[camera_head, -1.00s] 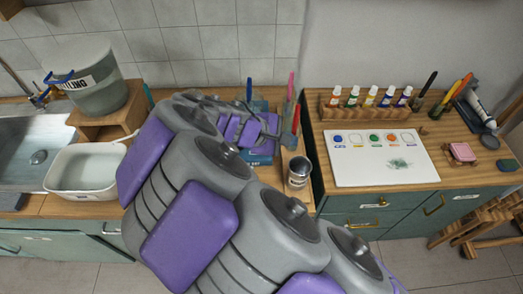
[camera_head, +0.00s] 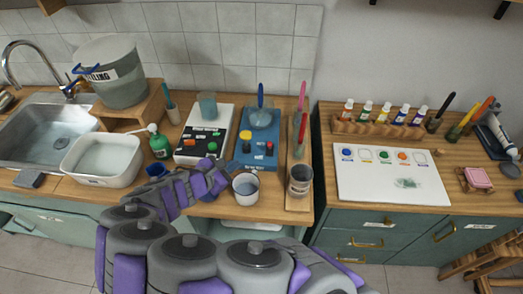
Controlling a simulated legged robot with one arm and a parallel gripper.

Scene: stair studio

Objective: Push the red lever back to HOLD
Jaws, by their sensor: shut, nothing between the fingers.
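A red lever (camera_head: 302,134) stands roughly upright on a narrow wooden stand (camera_head: 297,204) at the right end of the counter. A taller pink rod rises just behind it, and a dark metal cup (camera_head: 299,180) sits in front of it. I cannot read any HOLD mark. My gripper (camera_head: 224,172) is shut and empty, in front of the white and blue devices. It is to the left of the lever and apart from it. Its fingertips are small and partly hidden among my arm's purple parts.
A white device (camera_head: 186,152) and a blue device (camera_head: 245,157) stand behind my gripper. A white mug (camera_head: 246,189) stands between it and the stand. A green bottle (camera_head: 159,145) and white basin (camera_head: 80,178) are at left. A gap separates the right cabinet (camera_head: 380,232).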

